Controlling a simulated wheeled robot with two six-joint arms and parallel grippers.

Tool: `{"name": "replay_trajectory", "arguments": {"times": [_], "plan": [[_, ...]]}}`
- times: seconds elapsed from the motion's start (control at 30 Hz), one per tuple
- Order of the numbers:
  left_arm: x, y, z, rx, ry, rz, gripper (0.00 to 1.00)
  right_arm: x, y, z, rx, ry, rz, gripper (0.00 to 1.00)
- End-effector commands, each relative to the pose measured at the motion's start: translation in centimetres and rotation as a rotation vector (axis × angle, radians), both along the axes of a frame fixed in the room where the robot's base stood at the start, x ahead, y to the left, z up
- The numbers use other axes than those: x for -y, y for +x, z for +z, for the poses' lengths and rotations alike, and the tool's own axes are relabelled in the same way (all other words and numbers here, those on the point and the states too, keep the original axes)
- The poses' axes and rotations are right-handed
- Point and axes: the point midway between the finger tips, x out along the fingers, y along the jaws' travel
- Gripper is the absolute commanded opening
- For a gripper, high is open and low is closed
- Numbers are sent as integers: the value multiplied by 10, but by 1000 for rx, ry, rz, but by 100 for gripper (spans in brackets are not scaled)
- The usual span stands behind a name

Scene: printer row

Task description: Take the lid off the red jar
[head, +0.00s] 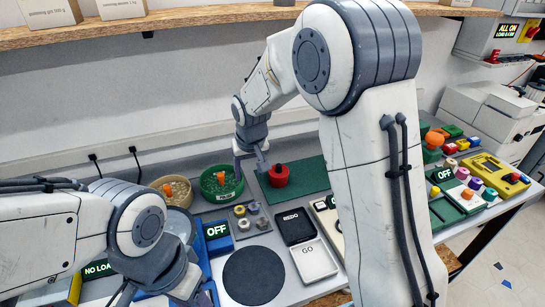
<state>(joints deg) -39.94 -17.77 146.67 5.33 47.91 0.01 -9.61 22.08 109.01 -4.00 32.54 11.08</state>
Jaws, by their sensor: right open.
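The red jar (278,177) stands upright on a dark green mat (310,172) at the back middle of the bench. A small dark red knob shows at its top; at this size I cannot make out the seam between lid and jar. My right gripper (251,166) is open and points down just left of the red jar, with its fingers apart and nothing seen between them. I cannot tell whether the near finger touches the jar. My left arm is at the lower left, and its gripper (165,294) is near the bottom edge, its fingers not clearly shown.
A green bowl (221,197) and a tan bowl (161,186) with orange-handled things stand left of the jar. A tray of small round parts (240,221), REDO (295,226) and GO (314,262) trays and a dark round pad (253,275) lie in front. My right arm hides part of the bench.

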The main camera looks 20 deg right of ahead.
Motion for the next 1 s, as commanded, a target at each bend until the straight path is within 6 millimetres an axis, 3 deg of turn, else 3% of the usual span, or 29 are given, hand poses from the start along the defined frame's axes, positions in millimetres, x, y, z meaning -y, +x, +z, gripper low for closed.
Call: {"name": "replay_trajectory", "arguments": {"times": [0.03,0.1,0.2,0.3,0.6,0.77,1.0], "plan": [[0,0,12,0,0,0,50,27,28,-2,17,-3,-67,62],[0,0,18,0,0,0,50,58,57,-11,46,-6,-136,62],[0,0,24,0,0,0,50,93,84,-21,78,-10,-206,62],[0,0,26,0,0,0,50,113,97,-29,97,-12,-242,62],[0,0,38,0,0,1,50,126,115,-68,101,-14,-258,62],[0,0,41,0,0,1,50,127,120,-80,103,-13,-256,62],[0,0,61,0,0,2,50,132,127,-102,99,-13,-256,62]]}}
